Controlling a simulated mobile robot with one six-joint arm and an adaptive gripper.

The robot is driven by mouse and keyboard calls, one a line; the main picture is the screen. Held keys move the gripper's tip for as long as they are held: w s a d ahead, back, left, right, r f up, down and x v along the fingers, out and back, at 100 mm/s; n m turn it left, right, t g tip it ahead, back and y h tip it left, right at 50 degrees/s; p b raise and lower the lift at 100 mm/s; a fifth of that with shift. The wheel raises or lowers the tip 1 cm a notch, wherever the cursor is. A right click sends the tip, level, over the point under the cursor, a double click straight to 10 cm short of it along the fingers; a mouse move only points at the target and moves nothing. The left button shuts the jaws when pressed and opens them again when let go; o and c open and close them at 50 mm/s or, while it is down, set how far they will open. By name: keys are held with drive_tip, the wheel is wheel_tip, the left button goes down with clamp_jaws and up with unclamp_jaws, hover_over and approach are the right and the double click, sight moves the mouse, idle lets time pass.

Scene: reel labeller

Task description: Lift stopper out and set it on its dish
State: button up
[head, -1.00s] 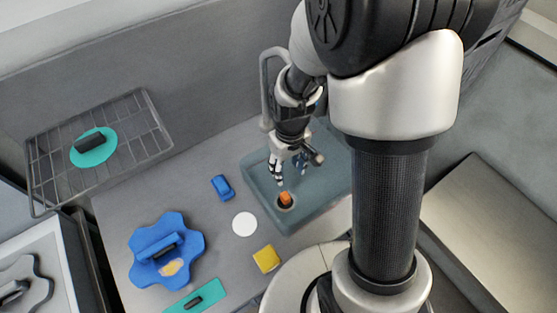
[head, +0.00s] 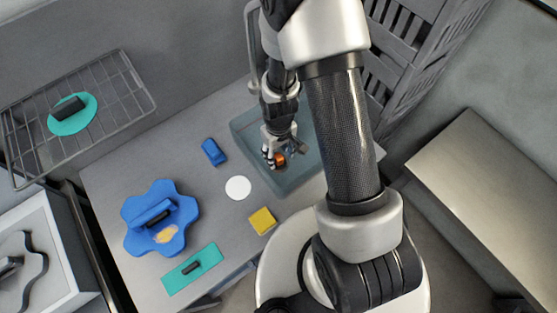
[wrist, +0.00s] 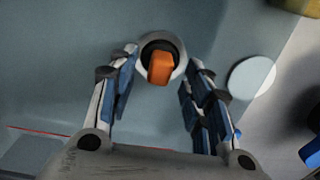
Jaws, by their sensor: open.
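The orange stopper (head: 279,159) stands in a round hole in the blue-grey sink basin. In the wrist view, the stopper (wrist: 160,68) shows its orange grip inside a pale ring with a dark inside. My gripper (head: 275,157) is over the basin at the stopper. In the wrist view my gripper (wrist: 163,75) is open, with one finger on each side of the pale ring and a gap to the orange grip. The white round dish (head: 238,188) lies flat and empty on the worktop, left of the basin; it also shows in the wrist view (wrist: 252,76).
A blue block (head: 214,152), a yellow sponge-like block (head: 262,221), a blue flower-shaped piece (head: 140,236) and a teal plate (head: 207,256) lie on the worktop. A wire rack (head: 115,88) holds a teal disc. The basin's tap (head: 252,50) rises behind my arm.

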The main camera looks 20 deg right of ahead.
wheel_tip(320, 180, down, 3)
drive_tip(key=shift+r, duration=0.15)
drive_tip(key=shift+c, duration=0.5)
clamp_jaws()
